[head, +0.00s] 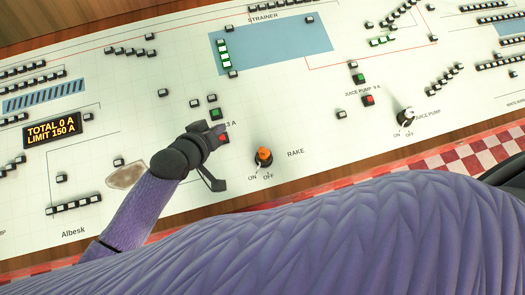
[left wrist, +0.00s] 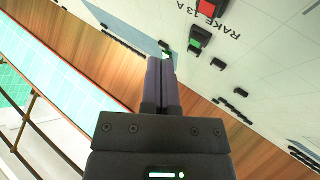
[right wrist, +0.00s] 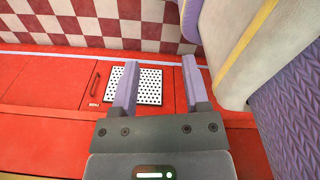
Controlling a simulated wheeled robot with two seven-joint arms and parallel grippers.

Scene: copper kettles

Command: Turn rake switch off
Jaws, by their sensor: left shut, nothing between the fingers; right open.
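The rake switch (head: 263,156) is a dark knob with an orange top on the white panel, above the ON and OFF marks and left of the word RAKE. I cannot tell clearly which mark it points to. My left gripper (head: 219,130) is up and to the left of the switch, apart from it, over a red button (head: 223,138) that it partly covers. In the left wrist view the left gripper (left wrist: 161,60) has its fingers together with nothing between them, and the switch is not seen. My right gripper (right wrist: 160,61) is open and empty, away from the panel.
A green button (left wrist: 195,42) and the RAKE 13 A label show in the left wrist view. A display (head: 52,130) reads TOTAL 0 A, LIMIT 150 A. A juice pump knob (head: 405,117) stands at the right. The panel around the rake switch is mostly clear.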

